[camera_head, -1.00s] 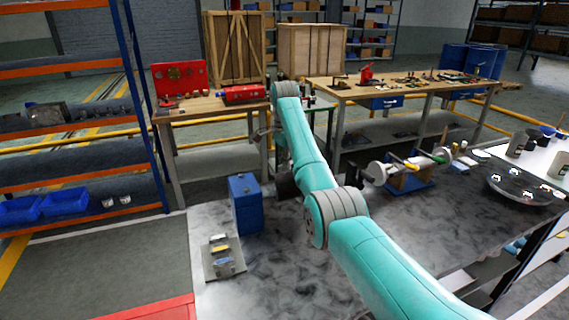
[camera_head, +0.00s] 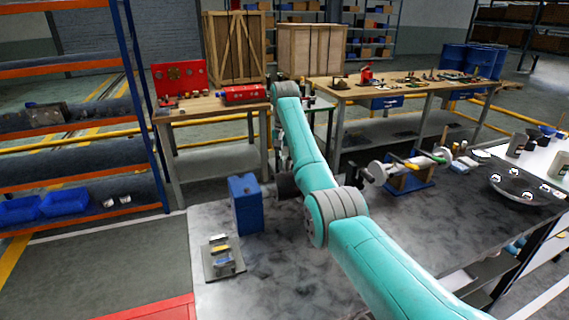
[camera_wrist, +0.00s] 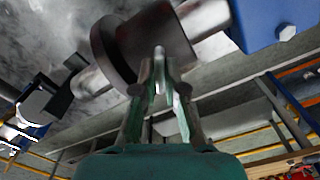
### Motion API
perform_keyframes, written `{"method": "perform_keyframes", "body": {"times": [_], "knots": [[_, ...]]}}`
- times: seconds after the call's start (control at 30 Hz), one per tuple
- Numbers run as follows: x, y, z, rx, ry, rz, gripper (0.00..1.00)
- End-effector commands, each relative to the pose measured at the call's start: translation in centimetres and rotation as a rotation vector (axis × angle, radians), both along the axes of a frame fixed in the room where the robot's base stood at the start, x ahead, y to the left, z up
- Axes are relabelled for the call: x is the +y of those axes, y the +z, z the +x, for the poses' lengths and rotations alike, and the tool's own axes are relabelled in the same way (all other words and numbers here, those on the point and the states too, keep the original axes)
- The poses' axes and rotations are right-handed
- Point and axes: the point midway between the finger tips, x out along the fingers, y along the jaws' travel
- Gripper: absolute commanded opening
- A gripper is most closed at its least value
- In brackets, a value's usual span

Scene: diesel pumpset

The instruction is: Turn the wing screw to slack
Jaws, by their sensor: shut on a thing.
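In the wrist view, my gripper (camera_wrist: 161,75) points at a dark brown block (camera_wrist: 155,32) on a pale metal shaft. Its two fingers come close together at the block's near edge. They are shut on a small pale piece, the wing screw (camera_wrist: 159,53), of which only a little shows between the fingertips. How far the screw is turned cannot be told. In the head view my arm hides the gripper and the wing screw.
A blue box-shaped part (camera_wrist: 268,20) with a bolt head sits beside the shaft in the wrist view. In the head view a blue box (camera_head: 246,205) and a small plate with parts (camera_head: 222,259) stand on the grey bench top. A shaft on a stand (camera_head: 408,178) is at right.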

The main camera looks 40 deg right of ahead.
Motion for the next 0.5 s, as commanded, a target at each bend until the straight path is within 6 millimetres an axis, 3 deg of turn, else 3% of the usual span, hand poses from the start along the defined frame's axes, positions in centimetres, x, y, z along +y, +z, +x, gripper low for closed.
{"method": "perform_keyframes", "body": {"times": [0.5], "knots": [[0.04,0.00,0.01,0.000,0.489,0.000,0.00]]}}
